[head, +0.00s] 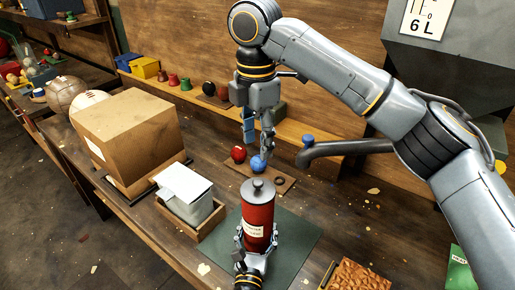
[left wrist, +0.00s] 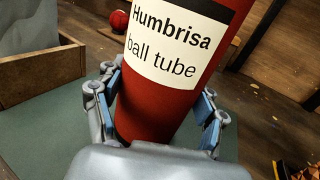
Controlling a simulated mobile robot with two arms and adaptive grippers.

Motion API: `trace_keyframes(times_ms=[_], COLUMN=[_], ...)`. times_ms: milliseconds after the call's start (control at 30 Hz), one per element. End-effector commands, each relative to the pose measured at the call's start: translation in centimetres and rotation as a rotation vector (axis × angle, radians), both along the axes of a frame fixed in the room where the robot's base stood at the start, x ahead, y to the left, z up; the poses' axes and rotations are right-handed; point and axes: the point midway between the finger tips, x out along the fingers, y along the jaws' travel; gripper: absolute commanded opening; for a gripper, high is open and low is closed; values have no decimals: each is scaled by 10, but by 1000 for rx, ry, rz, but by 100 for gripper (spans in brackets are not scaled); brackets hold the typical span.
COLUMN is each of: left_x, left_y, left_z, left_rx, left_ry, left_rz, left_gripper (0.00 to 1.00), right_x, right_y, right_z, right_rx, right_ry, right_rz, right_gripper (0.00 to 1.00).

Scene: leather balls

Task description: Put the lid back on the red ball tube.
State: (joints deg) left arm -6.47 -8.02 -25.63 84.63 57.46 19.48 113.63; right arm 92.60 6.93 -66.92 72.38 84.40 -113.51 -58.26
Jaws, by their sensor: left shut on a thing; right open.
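The red ball tube (head: 257,220) stands upright on a dark green mat (head: 295,236). A grey lid (head: 258,188) with a small knob sits at its top; I cannot tell whether it is fully seated. My left gripper (head: 256,246) is shut on the tube's lower part. In the left wrist view the tube (left wrist: 150,105) fills the space between the fingers, its label reading "Humbrisa ball tube"; its top is out of that view. My right gripper (head: 258,145) is open and empty, pointing down behind the tube, above a blue ball.
A red ball (head: 238,154) and the blue ball (head: 258,164) are on a small wooden board (head: 287,184) behind the tube. A wooden tray (head: 178,219) with a grey-white container stands left, near a cardboard box (head: 130,135).

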Motion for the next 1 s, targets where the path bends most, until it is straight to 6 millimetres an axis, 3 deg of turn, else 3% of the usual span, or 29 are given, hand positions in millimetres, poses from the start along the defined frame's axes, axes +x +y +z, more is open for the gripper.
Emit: trace_keyframes(times_ms=[233,267,367,767,1000], left_x=[0,0,0,-2,-36], left_y=[1,1,1,0,6], left_z=[0,0,0,0,-2], left_rx=[2,2,2,1,1], left_ry=[-1,-1,-1,0,3], left_rz=[2,2,1,0,1], left_gripper=[14,77,97,97,97], right_x=[0,0,0,0,0], right_y=[0,0,0,0,0], right_z=[0,0,0,0,0], right_rx=[0,0,0,0,0], right_ry=[0,0,0,0,0], right_rz=[0,0,0,0,0], right_gripper=[48,48,48,48,48])
